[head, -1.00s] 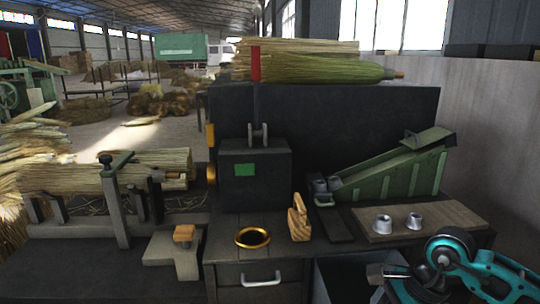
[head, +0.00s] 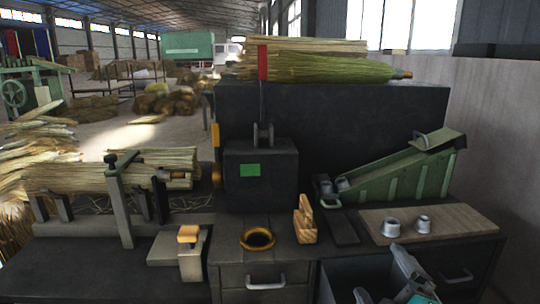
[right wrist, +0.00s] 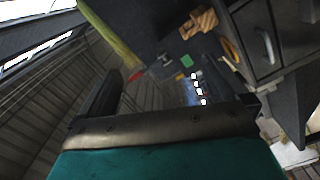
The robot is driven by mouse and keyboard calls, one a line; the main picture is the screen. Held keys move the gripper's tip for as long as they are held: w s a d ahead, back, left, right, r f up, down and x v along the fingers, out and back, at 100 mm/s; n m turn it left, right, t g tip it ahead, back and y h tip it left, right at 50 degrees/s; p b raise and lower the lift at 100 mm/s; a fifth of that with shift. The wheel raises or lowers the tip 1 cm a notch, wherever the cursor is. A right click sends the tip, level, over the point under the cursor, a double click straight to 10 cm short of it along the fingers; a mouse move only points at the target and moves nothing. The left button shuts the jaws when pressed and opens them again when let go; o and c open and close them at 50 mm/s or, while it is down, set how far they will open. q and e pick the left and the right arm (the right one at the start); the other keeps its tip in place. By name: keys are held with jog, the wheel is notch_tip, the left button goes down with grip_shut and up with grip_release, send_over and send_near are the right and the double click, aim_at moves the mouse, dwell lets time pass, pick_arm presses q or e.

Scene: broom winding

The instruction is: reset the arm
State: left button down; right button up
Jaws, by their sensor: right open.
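My right gripper (head: 382,276) is at the bottom right of the head view, in front of the bench and by the dark bin below the worktop. Only its grey fingers and a bit of teal housing show. Its fingers are apart with nothing between them. In the right wrist view the two dark fingers (right wrist: 165,92) also stand wide apart and empty, with the bench front beyond them on the right. My left gripper is in neither view.
The bench carries a dark machine box (head: 260,178), a gold ring (head: 257,239), a wooden block (head: 305,222), a green chute (head: 400,172) and two metal collars on a board (head: 445,220). A straw bundle (head: 105,177) lies at left. An open dark bin (head: 345,278) is below.

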jog(key=s+d+f+m+g+h, duration=0.2)
jog(key=s+d+f+m+g, duration=0.2)
jog(key=s+f+m+g, duration=0.55)
jog(key=s+a+f+m+g+y, duration=0.15)
jog(key=s+f+g, duration=0.35)
jog(key=s+f, duration=0.5)
pick_arm(q)
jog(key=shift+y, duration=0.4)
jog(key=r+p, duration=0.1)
jog(key=p, duration=0.1)
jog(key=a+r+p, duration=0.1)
jog(key=p, duration=0.1)
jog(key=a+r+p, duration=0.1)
jog(key=p, duration=0.1)
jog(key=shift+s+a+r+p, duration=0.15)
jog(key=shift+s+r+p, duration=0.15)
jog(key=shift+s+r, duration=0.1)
pick_arm(e)
jog(key=w+a+t+y, duration=0.1)
jog(key=w+a+t, duration=0.2)
jog(key=w+t, duration=0.3)
jog(key=shift+a+f+n+t, duration=0.2)
jog(key=shift+f+n+t, duration=0.1)
jog(key=shift+t, duration=0.45)
